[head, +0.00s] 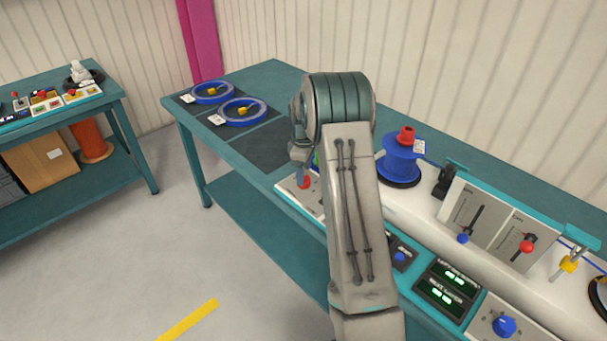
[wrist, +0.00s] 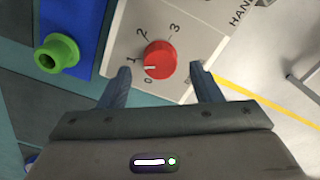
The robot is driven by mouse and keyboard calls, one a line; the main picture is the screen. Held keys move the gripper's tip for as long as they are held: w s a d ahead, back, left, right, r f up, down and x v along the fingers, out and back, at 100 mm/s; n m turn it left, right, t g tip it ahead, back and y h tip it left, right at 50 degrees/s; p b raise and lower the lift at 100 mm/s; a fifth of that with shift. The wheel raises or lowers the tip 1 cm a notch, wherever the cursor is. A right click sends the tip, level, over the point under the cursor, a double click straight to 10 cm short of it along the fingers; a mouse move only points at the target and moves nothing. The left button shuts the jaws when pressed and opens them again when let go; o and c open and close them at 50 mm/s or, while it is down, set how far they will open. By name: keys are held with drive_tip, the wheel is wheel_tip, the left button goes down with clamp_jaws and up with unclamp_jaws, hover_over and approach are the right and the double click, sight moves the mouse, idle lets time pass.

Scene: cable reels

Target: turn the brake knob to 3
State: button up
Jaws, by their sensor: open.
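A round red knob (wrist: 160,58) sits on a pale panel with a printed scale from 0 to 3. Its white mark is on the side toward 0 and 1, seemingly nearer 0. No brake label is readable. My gripper (wrist: 161,69) is open, with one finger to each side of the knob's near side. I cannot tell how far the fingertips are from the panel.
A green knob (wrist: 58,54) on a blue plate is left of the red knob. Along the bench in the head view are a blue reel (head: 402,163), a slider panel (head: 478,214) and a blue dial (head: 503,326). Dark mats with blue rings (head: 242,111) lie behind.

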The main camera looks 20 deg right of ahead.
drive_tip(key=shift+f, duration=1.2)
drive_tip(key=c, duration=1)
